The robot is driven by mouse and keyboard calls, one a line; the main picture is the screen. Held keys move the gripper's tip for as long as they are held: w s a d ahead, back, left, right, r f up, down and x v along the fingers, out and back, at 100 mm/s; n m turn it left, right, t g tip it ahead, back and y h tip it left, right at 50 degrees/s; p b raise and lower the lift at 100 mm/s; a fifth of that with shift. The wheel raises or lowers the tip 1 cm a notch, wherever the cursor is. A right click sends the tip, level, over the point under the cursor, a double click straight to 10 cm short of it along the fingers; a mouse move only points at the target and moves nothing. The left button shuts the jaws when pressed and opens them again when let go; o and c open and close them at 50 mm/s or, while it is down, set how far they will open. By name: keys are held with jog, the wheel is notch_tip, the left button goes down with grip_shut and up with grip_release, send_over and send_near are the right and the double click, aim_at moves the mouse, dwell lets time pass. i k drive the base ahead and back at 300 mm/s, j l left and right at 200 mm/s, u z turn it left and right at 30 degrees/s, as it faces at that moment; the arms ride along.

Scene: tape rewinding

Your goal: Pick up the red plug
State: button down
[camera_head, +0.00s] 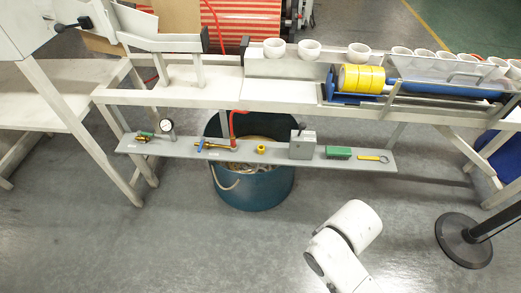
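A red curved piece (234,122) stands up at the middle of the narrow grey shelf (278,155), above the dark blue bin. Its lower end reaches down near the shelf. It is the only red item at the shelf; it is too small to tell whether it is a plug. White links of my arm show at the bottom centre, well in front of the shelf and to the right of the red piece. My gripper's fingers do not show.
The shelf also holds a gauge (166,127), a brass tool (210,145), a grey block (303,146) and a green block (339,153). A blue bin (255,190) stands beneath. A black-based post (464,240) stands at right. Grey floor is free in front.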

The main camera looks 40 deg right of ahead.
aim_at(232, 138)
jog(key=i+l, duration=0.25)
jog(key=i, duration=0.25)
jog(key=i+l, duration=0.55)
jog(key=l, duration=0.15)
jog(key=i+l+z, duration=0.1)
jog(key=i+l, duration=0.45)
jog(key=l, duration=0.35)
jog(key=i+l, duration=0.15)
jog(key=l, duration=0.1)
